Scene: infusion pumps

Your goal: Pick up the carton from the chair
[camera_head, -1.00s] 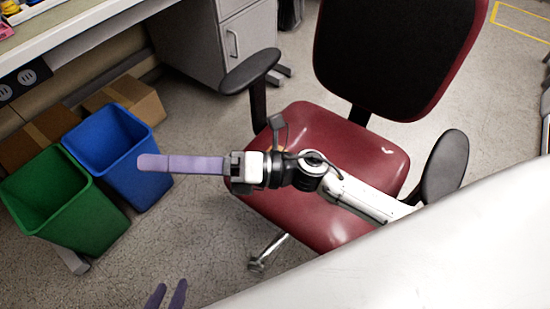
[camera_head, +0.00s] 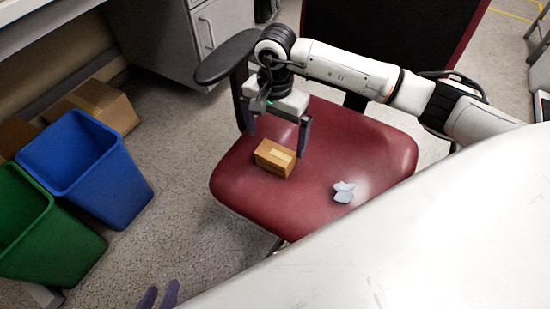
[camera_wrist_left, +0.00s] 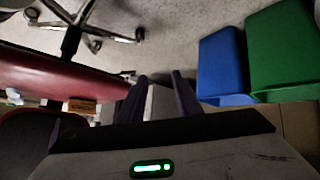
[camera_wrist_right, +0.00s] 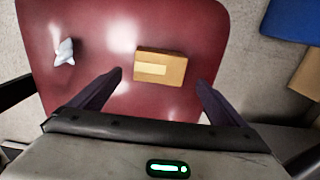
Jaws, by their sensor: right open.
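A small brown carton (camera_head: 273,159) with a paler tape strip lies on the red seat of the chair (camera_head: 335,140). My right gripper (camera_head: 277,132) is open and points down above the seat, at the far side of the carton. In the right wrist view the carton (camera_wrist_right: 160,67) shows between the lines of the two spread fingers, apart from both. My left gripper (camera_head: 158,296) is at the bottom edge, away from the chair; in the left wrist view its fingers (camera_wrist_left: 160,78) are a little apart and empty. The carton (camera_wrist_left: 82,106) also shows there.
A crumpled pale object (camera_head: 344,191) lies on the seat to the right of the carton. The black armrest (camera_head: 226,57) is close to my right gripper. Blue (camera_head: 85,165) and green (camera_head: 40,230) bins stand left, with a cardboard box (camera_head: 105,105) behind.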

